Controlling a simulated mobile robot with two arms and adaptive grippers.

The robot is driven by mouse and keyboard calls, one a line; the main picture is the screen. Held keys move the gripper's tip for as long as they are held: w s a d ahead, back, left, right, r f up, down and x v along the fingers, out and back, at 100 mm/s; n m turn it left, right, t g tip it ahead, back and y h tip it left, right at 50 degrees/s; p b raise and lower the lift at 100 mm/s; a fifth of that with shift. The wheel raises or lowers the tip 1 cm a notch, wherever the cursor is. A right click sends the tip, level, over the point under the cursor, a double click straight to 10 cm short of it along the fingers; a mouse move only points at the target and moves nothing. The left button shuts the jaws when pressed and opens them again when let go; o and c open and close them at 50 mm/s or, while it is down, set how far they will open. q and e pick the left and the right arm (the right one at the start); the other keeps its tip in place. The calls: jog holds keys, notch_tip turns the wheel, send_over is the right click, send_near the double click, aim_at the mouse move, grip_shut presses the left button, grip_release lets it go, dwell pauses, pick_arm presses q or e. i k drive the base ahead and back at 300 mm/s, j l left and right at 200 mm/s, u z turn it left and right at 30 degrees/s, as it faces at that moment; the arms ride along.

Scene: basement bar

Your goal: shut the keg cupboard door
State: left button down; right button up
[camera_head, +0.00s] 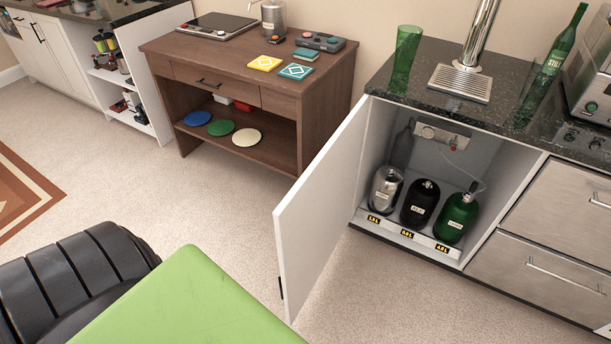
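The keg cupboard (440,131) stands at the right under a dark stone counter. Its white door (318,208) is hinged at the cupboard's left side and stands wide open, swung out toward me over the floor. A dark handle (281,288) shows low at the door's free edge. Inside are a silver keg (385,189), a black keg (420,203) and a green keg (457,218) in a row behind number labels. Neither of my grippers is in view.
A brown wooden table (187,86) stands left of the door, with coasters on top and coloured discs on its shelf. Steel drawers (562,214) are right of the cupboard. A green bottle (558,52) and glass (405,52) stand on the counter. Carpet before the cupboard is clear.

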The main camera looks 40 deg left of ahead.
aim_at(309, 223)
jog(key=j+z, duration=0.1)
jog(key=j, duration=0.85)
jog(key=k+j+z, duration=0.1)
jog(key=j, duration=0.85)
